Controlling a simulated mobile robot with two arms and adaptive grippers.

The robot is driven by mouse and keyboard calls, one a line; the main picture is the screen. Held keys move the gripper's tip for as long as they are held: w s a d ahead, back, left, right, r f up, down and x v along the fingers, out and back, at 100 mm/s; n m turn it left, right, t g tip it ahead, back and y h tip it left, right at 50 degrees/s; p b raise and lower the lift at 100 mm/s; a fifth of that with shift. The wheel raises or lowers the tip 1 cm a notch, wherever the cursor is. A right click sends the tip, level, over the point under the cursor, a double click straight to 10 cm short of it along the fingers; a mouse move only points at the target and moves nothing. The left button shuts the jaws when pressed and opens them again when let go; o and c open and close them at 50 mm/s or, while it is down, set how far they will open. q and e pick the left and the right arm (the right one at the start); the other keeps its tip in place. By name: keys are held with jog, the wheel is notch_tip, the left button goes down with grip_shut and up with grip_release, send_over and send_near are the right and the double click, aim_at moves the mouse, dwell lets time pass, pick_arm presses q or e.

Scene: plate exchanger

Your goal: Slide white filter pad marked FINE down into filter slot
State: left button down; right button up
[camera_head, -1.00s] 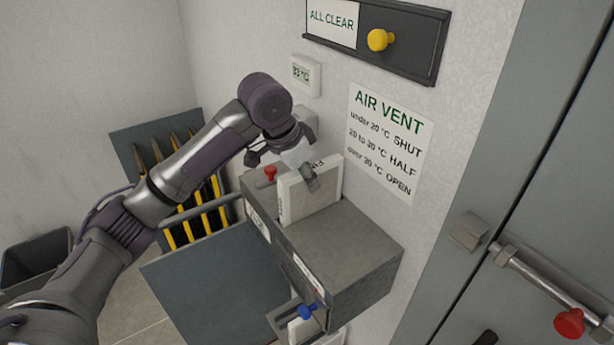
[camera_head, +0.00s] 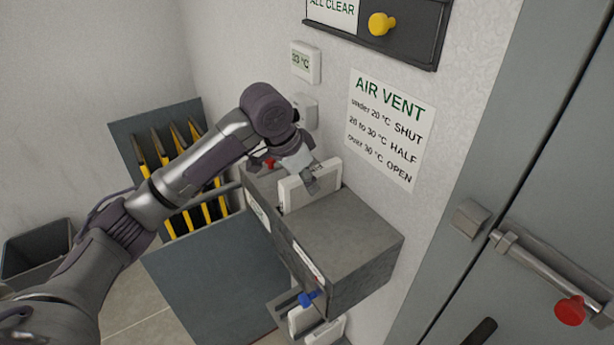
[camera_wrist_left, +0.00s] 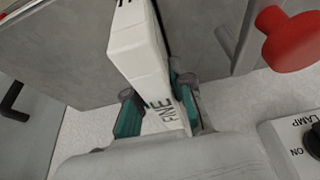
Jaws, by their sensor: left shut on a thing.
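The white filter pad (camera_head: 308,188) stands upright, partly sunk into the top of the grey housing (camera_head: 345,235). My left gripper (camera_head: 312,178) is shut on the pad's upper edge. In the left wrist view the pad (camera_wrist_left: 140,50) runs between the two fingers of the gripper (camera_wrist_left: 158,105), and the word FINE shows on it. The slot opening itself is hidden around the pad's lower part. My right gripper is not in view.
A red knob (camera_wrist_left: 290,40) is close beside the left gripper, with a lamp switch (camera_wrist_left: 295,140) nearby. A blue knob (camera_head: 308,298) and another white pad (camera_head: 300,320) are below the housing. The AIR VENT sign (camera_head: 385,125) is on the wall behind.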

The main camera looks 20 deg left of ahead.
pick_arm(q)
jog(key=shift+f, duration=1.05)
jog(key=c, duration=0.9)
grip_release()
jog(key=shift+c, duration=0.2)
jog(key=shift+r+p, duration=0.45)
jog(key=shift+r, duration=4.1)
jog(key=shift+f, duration=0.15)
